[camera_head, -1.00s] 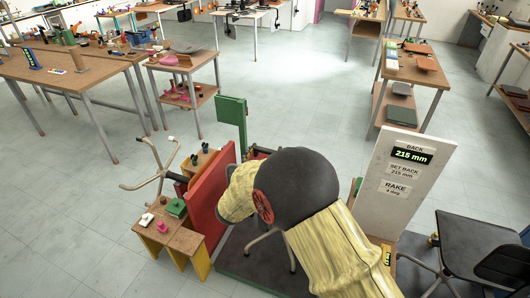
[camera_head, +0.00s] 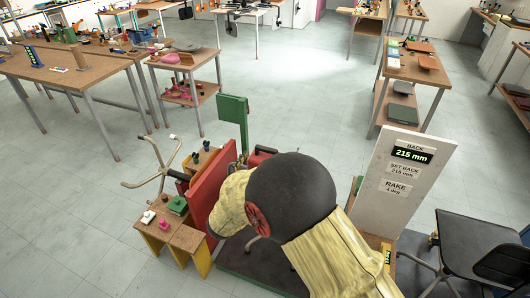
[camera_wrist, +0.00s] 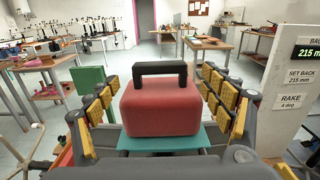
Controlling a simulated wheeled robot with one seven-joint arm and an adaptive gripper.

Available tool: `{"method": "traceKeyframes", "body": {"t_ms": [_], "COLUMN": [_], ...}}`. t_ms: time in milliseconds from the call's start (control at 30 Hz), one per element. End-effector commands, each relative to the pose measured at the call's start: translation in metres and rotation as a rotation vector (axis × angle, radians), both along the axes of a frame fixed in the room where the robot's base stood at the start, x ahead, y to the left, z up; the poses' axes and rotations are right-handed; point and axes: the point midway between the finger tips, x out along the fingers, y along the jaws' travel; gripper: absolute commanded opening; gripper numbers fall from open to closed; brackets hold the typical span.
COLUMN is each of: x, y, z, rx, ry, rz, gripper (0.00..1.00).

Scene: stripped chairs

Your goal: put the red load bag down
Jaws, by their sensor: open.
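The red load bag (camera_wrist: 160,108) with a black handle (camera_wrist: 160,69) is upright in the wrist view. It rests on a teal surface (camera_wrist: 190,138). My gripper (camera_wrist: 160,92) is open, with its yellow-padded fingers on either side of the bag. Gaps show between the fingers and the bag. In the head view, my yellow-sleeved arm hides the gripper and most of the area around the bag.
A red panel (camera_head: 205,195) and a green post (camera_head: 233,118) stand left of my arm. A white board (camera_head: 400,180) reading 215 mm stands to the right. A low wooden stand (camera_head: 186,239) is at left. Open floor lies behind.

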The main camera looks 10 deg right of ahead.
Motion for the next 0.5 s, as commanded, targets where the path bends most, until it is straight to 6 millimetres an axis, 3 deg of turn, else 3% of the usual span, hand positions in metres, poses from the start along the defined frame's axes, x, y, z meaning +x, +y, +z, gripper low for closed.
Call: {"method": "traceKeyframes", "body": {"t_ms": [200, 500], "x": [-0.034, -0.053], "y": [0.026, 0.039], "z": [0.001, 0.001], "rx": [0.001, 0.000], "ry": [0.001, 0.000], "rz": [0.003, 0.000], "gripper": [0.81, 0.81]}}
